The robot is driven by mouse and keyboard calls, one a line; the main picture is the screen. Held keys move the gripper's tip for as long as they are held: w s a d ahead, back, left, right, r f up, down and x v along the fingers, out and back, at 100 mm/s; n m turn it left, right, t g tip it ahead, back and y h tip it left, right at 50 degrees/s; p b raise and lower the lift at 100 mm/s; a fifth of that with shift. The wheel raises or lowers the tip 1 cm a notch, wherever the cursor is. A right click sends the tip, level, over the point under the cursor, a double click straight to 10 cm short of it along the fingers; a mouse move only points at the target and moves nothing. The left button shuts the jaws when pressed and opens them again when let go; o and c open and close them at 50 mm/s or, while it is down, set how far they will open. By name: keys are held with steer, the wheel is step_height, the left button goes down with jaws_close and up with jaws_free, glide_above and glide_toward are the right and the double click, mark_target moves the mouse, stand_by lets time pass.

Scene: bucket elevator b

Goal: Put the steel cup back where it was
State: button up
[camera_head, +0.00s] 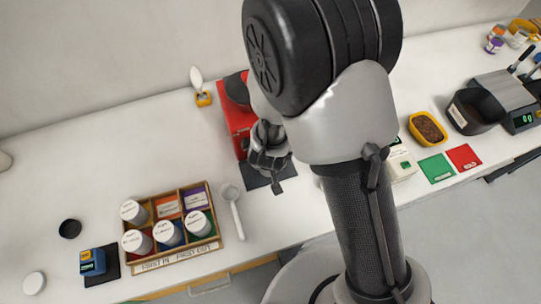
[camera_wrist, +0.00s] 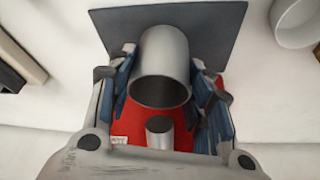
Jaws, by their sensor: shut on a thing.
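The steel cup (camera_wrist: 164,62) is a plain grey metal cylinder. In the wrist view it sits between the two blue-and-grey fingers of my gripper (camera_head: 268,150), which is shut on it, with its open mouth facing the camera. In the head view my gripper hides the cup. A red machine (camera_head: 238,115) stands right behind my gripper, and its red body (camera_wrist: 125,125) and a short metal spout (camera_wrist: 159,132) show below the cup in the wrist view. A dark grey mat (camera_head: 257,180) lies beside the machine, under the gripper. I cannot tell whether the cup touches it.
A wooden box (camera_head: 215,238) of labelled white-lidded jars and a white scoop (camera_head: 234,205) lie left of the mat. A yellow bowl (camera_head: 428,128), green card (camera_head: 436,167) and red card (camera_head: 463,157) lie to the right.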

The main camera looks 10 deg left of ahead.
steer(key=shift+s+a, duration=0.1)
steer(key=shift+c, duration=0.2)
steer(key=shift+a+f, duration=0.1)
steer(key=shift+f, duration=0.2)
steer(key=o, duration=1.4)
steer(key=shift+o, duration=0.2)
steer(key=shift+r, duration=0.2)
steer(key=shift+r, duration=0.3)
steer(key=p+v, duration=0.7)
steer(key=v, duration=0.4)
steer(key=shift+r, duration=0.2)
